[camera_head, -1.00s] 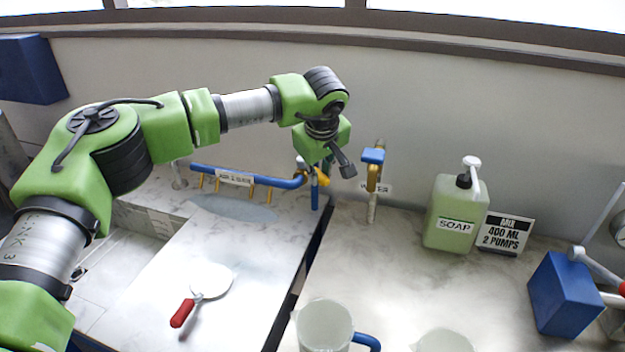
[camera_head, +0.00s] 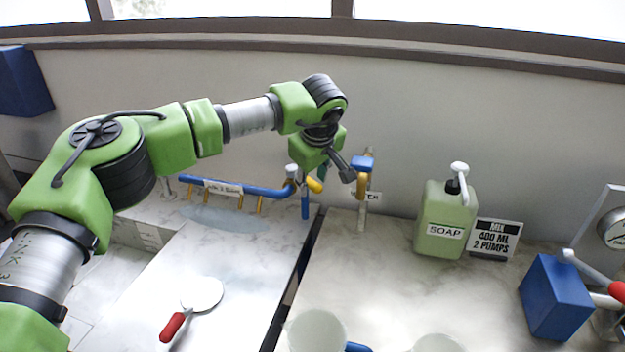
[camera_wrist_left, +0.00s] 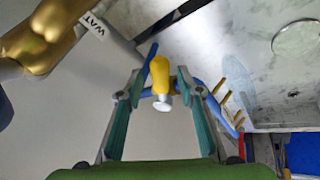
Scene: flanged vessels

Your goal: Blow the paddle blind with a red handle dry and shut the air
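The paddle blind (camera_head: 205,294), a pale round disc with a red handle (camera_head: 172,327), lies on the left marble counter. Behind it runs a blue air pipe (camera_head: 262,190) with several brass nozzles. A yellow valve handle (camera_head: 315,185) is at the pipe's right end. My left gripper (camera_head: 337,172) is at this valve, above the paddle's level. In the left wrist view, my left gripper (camera_wrist_left: 160,78) is open, with the yellow handle (camera_wrist_left: 161,74) showing between its teal fingers. I cannot tell whether they touch it. My right gripper is out of view.
A brass water tap (camera_head: 362,185) stands right of the gripper. A soap bottle (camera_head: 436,232), a sign (camera_head: 492,240) and a blue box (camera_head: 555,297) stand further right. A dark gap splits the counters. A wet-looking patch (camera_head: 222,218) lies under the nozzles.

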